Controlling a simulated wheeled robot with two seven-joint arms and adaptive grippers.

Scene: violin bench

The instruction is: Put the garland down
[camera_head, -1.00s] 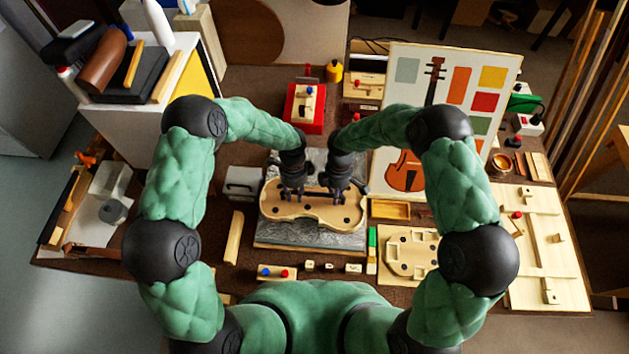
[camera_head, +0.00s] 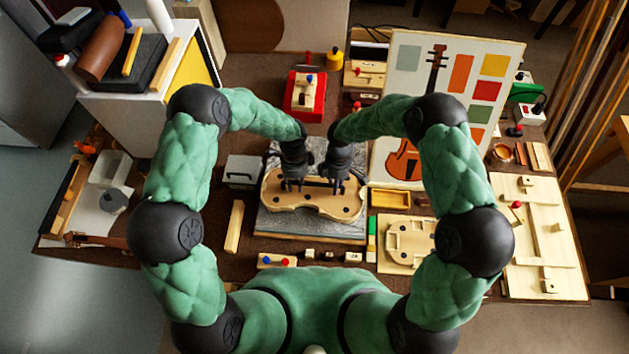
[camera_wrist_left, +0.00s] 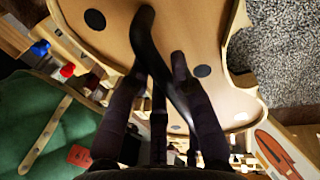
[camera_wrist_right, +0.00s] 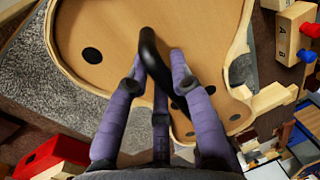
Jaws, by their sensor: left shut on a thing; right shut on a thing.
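The garland (camera_head: 318,204) is a pale, violin-shaped wooden frame with a tan inner board and black round spots. It appears over the grey stone plate (camera_head: 280,229), slightly slanted; I cannot tell whether it touches the plate. My left gripper (camera_head: 293,185) and right gripper (camera_head: 339,185) are side by side at its middle. Each is shut on a black curved bar, seen in the left wrist view (camera_wrist_left: 146,40) and right wrist view (camera_wrist_right: 151,48). How the bars join the garland is hidden. The garland fills much of the left wrist view (camera_wrist_left: 205,30) and right wrist view (camera_wrist_right: 205,28).
A grey box (camera_head: 243,171) and a wooden bar (camera_head: 234,227) stand left of the plate. A shallow wooden tray (camera_head: 390,198) and pale cut-out board (camera_head: 405,243) are at right. Small blocks line the front. A red fixture (camera_head: 304,97) and picture board (camera_head: 405,75) stand behind.

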